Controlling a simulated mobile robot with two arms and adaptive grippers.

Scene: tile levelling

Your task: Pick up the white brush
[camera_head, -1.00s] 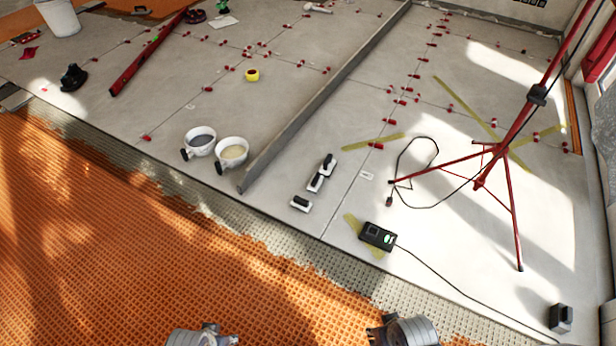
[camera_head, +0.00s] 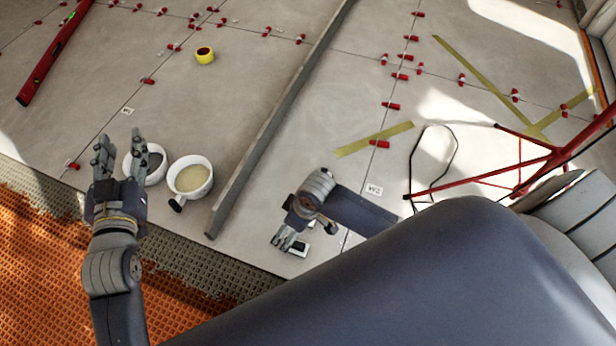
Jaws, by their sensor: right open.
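A small white block with a black top (camera_head: 299,249), which looks like the white brush, lies on the grey tiled floor near the tile edge. My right gripper (camera_head: 283,242) is open above its left end, and whether it touches it I cannot tell. My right wrist and forearm cover the floor just behind, where other white and black blocks are mostly hidden. My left gripper (camera_head: 120,150) is open and empty, with its fingers pointing up the picture beside the cup with grey content (camera_head: 155,165).
A white cup with cream content (camera_head: 190,178) stands left of a long grey bar (camera_head: 268,135). A red tripod (camera_head: 520,165) with a black cable stands at right. Red clips dot the tile joints.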

